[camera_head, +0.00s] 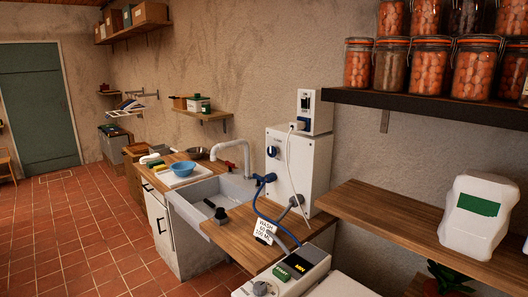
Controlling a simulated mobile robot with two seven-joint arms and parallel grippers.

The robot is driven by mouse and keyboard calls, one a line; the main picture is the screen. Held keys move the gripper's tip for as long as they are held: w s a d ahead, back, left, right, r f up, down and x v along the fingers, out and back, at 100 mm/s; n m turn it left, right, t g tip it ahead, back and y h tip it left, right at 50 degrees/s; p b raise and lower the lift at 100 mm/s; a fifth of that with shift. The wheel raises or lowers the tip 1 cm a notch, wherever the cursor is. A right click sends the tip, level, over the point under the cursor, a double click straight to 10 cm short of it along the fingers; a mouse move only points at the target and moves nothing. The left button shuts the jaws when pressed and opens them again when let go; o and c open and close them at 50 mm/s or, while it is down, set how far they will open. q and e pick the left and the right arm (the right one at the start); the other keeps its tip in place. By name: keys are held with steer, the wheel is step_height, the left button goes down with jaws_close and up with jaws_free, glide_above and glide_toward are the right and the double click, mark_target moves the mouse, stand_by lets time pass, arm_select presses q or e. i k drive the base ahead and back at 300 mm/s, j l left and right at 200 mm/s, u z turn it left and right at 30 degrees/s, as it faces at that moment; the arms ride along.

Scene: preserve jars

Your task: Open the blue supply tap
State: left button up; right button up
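A blue tap (264,180) sits at the lower left side of a white wall-side box (308,170), beside the sink's right end. A blue hose (264,215) runs from near it down over the wooden counter. I cannot tell from its handle whether the tap is open or closed. A separate round blue knob (271,151) is on the box's face above it. Neither of my grippers is in view.
The grey sink (205,204) has a white spout with a red handle (229,165). A wooden shelf (425,225) with a white canister (480,215) juts in at right. Tiled floor (70,245) is clear at left.

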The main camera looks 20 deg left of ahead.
mark_target(271, 150)
steer(key=i+j, duration=0.1)
steer(key=j, duration=0.35)
steer(key=i+j, duration=0.1)
steer(key=j, duration=0.4)
steer(key=i+j, duration=0.15)
steer(key=j, duration=0.3)
steer(key=i+j, duration=0.1)
steer(key=j, duration=0.4)
steer(key=i+j, duration=0.1)
steer(key=j, duration=0.35)
steer(key=i+j, duration=0.1)
steer(key=j, duration=0.4)
steer(key=i+j, duration=0.15)
steer(key=j, duration=0.3)
